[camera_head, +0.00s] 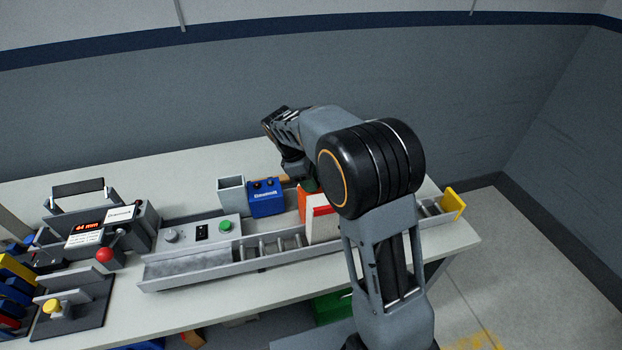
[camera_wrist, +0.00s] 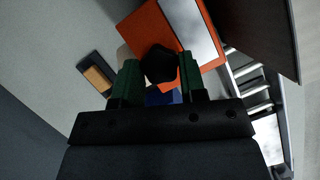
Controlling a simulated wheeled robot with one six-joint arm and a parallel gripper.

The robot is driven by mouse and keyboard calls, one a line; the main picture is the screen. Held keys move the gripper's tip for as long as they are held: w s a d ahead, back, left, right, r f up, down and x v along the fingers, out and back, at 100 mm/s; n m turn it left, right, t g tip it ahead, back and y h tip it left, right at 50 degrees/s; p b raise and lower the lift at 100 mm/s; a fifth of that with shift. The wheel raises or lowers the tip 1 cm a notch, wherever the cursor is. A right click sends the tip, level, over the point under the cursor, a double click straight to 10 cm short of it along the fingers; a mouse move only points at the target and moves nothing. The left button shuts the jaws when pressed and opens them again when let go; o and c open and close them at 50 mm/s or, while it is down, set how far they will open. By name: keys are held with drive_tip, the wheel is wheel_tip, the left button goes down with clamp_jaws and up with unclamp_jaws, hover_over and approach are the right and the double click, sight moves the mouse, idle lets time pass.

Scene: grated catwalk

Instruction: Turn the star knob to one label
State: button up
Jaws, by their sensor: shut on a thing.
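The star knob (camera_wrist: 160,64) is dark and lobed. In the wrist view it sits between the two green fingers of my gripper (camera_wrist: 161,78), which are shut on it. An orange panel (camera_wrist: 150,30) with a pale grey face lies just beyond the knob. No label text can be read there. In the head view my gripper (camera_head: 309,185) reaches down behind an orange part (camera_head: 303,203) and a red-and-white block (camera_head: 321,219). The knob is hidden there by my arm.
A roller conveyor (camera_head: 270,248) runs along the bench (camera_head: 120,305). A blue box (camera_head: 265,198) and a grey open bin (camera_head: 231,193) stand left of my gripper. A control box with a green button (camera_head: 225,226) is further left. A yellow stop (camera_head: 453,204) ends the conveyor.

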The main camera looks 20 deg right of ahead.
drive_tip(key=shift+c, duration=1.4)
drive_tip(key=m+g+p, duration=0.1)
drive_tip(key=m+p, duration=0.1)
drive_tip(key=m, duration=0.1)
drive_tip(key=shift+w+r, duration=0.1)
drive_tip(key=shift+r, duration=0.05)
drive_tip(key=m+y+p, duration=0.1)
drive_tip(key=m, duration=0.1)
drive_tip(key=m+g+y+p, duration=0.1)
drive_tip(key=m, duration=0.2)
drive_tip(key=shift+w+d+m+g+p, duration=0.1)
drive_tip(key=shift+d+m+g+p, duration=0.1)
drive_tip(key=shift+m+g+p, duration=0.1)
drive_tip(key=m+y+p, duration=0.1)
drive_tip(key=m, duration=0.3)
drive_tip(key=shift+d+y, duration=0.15)
drive_tip(key=shift+y, duration=0.25)
drive_tip(key=m+y, duration=0.1)
drive_tip(key=m, duration=0.4)
drive_tip(key=shift+d+y, duration=0.15)
drive_tip(key=shift+y, duration=0.25)
drive_tip(key=shift+m, duration=0.3)
